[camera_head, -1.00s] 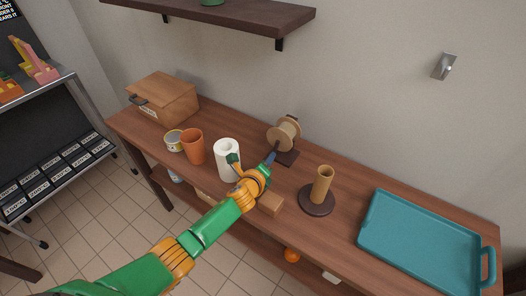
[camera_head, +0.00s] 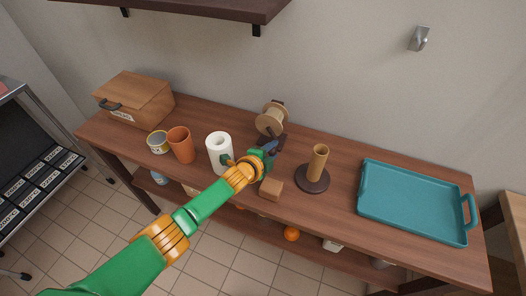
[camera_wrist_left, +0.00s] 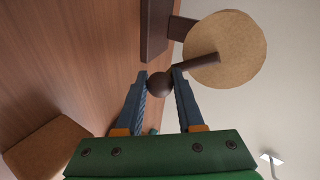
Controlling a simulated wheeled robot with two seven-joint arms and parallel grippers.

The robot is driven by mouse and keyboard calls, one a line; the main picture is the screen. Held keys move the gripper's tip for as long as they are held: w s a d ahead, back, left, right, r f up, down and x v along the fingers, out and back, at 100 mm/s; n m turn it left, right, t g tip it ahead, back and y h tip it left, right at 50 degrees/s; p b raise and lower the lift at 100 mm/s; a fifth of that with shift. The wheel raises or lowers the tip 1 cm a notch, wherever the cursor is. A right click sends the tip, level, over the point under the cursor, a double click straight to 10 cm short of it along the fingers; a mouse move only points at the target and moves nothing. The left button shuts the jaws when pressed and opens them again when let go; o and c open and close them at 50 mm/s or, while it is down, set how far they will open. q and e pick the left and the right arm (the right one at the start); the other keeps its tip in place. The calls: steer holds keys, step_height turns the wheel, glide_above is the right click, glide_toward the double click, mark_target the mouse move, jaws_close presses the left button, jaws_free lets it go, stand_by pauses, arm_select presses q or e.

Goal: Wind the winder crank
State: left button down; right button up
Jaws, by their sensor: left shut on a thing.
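The winder (camera_head: 268,120) stands on the wooden table near the wall, with a pale spool on a dark stand. The spool's round face (camera_wrist_left: 228,50) fills the upper right of the left wrist view. The dark crank handle (camera_wrist_left: 198,63) sticks out from it and ends in a round knob (camera_wrist_left: 159,84). My left gripper (camera_wrist_left: 161,82) is shut on this knob, with one blue finger on each side of it. In the head view my left gripper (camera_head: 271,149) is just in front of the winder and hides the crank. My right gripper is not in view.
A small wooden block (camera_head: 271,189) lies close below my gripper. A brown post holder (camera_head: 317,167) and teal tray (camera_head: 414,205) are right.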

arm_select(q)
steer(key=shift+s, duration=0.1)
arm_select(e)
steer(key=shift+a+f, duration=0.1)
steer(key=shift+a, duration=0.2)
arm_select(q)
steer(key=shift+d, duration=0.1)
steer(key=c, duration=0.8)
jaws_free()
steer(key=shift+s+r, duration=0.1)
steer(key=shift+r, duration=0.05)
steer(key=p+v, duration=0.4)
steer(key=v, duration=0.1)
steer(key=shift+s+a+r, duration=0.2)
steer(key=shift+s+a, duration=0.05)
steer(key=shift+a, duration=0.05)
steer(key=shift+s+a+r, duration=0.15)
steer(key=shift+s+a, duration=0.05)
steer(key=shift+s, duration=0.25)
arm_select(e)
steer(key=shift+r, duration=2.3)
